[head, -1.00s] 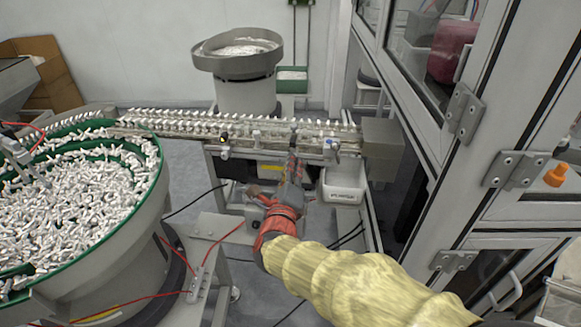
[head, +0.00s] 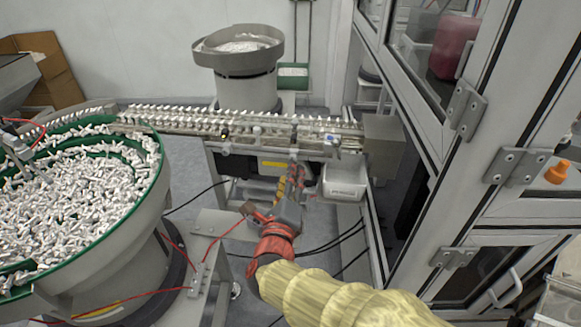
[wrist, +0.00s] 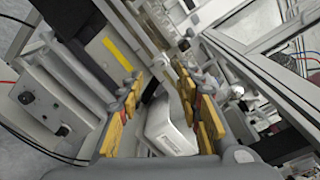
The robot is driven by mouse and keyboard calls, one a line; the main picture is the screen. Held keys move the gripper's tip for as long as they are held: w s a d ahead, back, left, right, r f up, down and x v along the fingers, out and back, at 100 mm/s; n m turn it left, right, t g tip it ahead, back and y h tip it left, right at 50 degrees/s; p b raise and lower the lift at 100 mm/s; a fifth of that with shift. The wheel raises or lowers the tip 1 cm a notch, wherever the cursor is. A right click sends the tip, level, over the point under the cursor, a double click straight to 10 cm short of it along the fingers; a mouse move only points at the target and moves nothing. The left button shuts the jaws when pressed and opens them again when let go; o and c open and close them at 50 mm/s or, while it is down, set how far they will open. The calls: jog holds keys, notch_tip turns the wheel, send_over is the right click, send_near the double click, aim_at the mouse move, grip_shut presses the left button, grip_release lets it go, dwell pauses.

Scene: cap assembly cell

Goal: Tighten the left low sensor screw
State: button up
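The feeder rail (head: 240,124) runs across the middle of the head view, with small sensor fittings on its front side. The left fitting (head: 224,134) is dark and whitish; the right fitting (head: 330,142) is near the rail's right end. The screws on them are too small to tell apart. My gripper (head: 295,172) is in front of and below the rail, between these fittings and nearer the right one. In the wrist view its yellow-padded fingers (wrist: 163,112) are wide apart, with nothing held between them.
A white bin (head: 345,182) hangs under the rail, right of my gripper; the wrist view shows it beyond the fingers (wrist: 170,134). A large bowl of white parts (head: 150,195) stands left. A framed glass enclosure (head: 455,150) stands close on the right. Red and black cables cross below.

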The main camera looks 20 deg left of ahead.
jog(key=s, duration=0.4)
jog(key=s+d, duration=0.1)
jog(key=s, duration=0.1)
jog(key=shift+r, duration=0.1)
dwell(0.3)
